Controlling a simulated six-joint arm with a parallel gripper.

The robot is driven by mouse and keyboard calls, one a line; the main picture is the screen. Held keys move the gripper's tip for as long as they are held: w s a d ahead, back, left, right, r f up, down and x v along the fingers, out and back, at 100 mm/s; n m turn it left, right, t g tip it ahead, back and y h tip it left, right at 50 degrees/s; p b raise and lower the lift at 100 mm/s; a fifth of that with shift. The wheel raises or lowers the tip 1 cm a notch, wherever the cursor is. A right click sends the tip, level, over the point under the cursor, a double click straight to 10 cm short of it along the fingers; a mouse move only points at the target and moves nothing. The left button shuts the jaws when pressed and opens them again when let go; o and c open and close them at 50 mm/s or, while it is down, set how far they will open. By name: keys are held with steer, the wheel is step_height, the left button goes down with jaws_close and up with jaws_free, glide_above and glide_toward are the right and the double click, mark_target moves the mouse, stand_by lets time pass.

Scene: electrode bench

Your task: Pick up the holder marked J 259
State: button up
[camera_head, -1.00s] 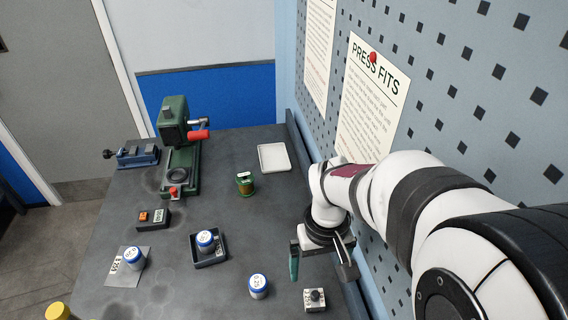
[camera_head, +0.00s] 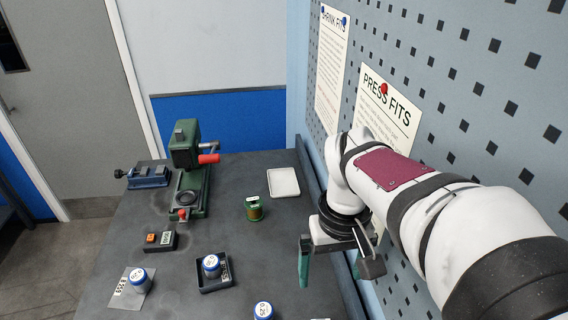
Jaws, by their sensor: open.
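I cannot make out the marking J 259 on anything in view. Blue-capped jars with small marks stand on the bench: one on a grey plate (camera_head: 126,301) at left, the jar itself (camera_head: 138,279), one jar (camera_head: 211,265) in a dark tray (camera_head: 213,286), and one jar (camera_head: 263,311) cut by the bottom edge. A sliver of a small block shows at the bottom edge; its label is out of view. My gripper (camera_head: 338,264) is open and empty, with teal fingers, above the bench's right side, apart from these things.
A green press (camera_head: 188,148) and a blue vise (camera_head: 148,177) stand at back left. A white tray (camera_head: 283,183), a green pot (camera_head: 254,210) and a dark box (camera_head: 161,241) lie nearer the middle. A pegboard wall (camera_head: 470,80) closes off the right side.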

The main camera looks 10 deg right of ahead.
steer(key=s+a+f+m+y, duration=0.1)
steer(key=s+a+m, duration=0.1)
steer(key=s, duration=0.5)
steer(key=s+a+f+m, duration=0.2)
steer(key=s+a+m, duration=0.1)
steer(key=s, duration=0.5)
steer(key=shift+a+y, duration=0.35)
steer(key=shift+y, duration=0.05)
steer(key=shift+s+a+f+m, duration=0.1)
steer(key=shift+s+f+m, duration=0.1)
steer(key=shift+m, duration=0.1)
steer(key=shift+c, duration=0.8)
steer(key=shift+w, duration=0.15)
